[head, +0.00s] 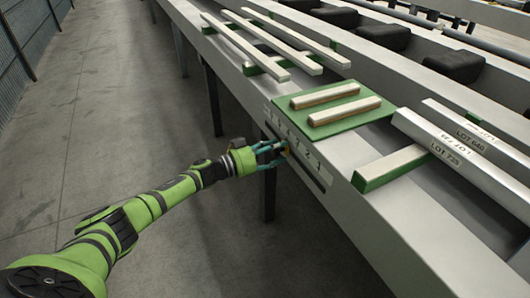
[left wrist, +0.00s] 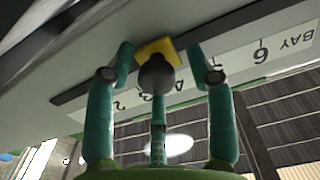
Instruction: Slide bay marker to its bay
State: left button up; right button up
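The bay marker is a yellow plate (left wrist: 160,50) with a dark round knob (left wrist: 157,73). It sits at a long dark slot in the table's side. Beside the slot runs a white number strip (left wrist: 270,52), upside down in the left wrist view, reading BAY 6 at its right and 2 farther left. My fingers partly cover the numbers near the marker. My left gripper (left wrist: 161,52) is open, with fingers on both sides of the marker and gaps visible. My right gripper is out of view.
A green board (head: 340,119) with two pale bars lies on the table above the slot. Long pale bars on green supports lie farther back. Profiles labelled LOT (head: 460,160) lie at the right. The floor (head: 110,120) left of the table is clear.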

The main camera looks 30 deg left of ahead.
pick_arm(q)
jog(key=v, duration=1.1)
jog(key=shift+s+a, duration=0.25)
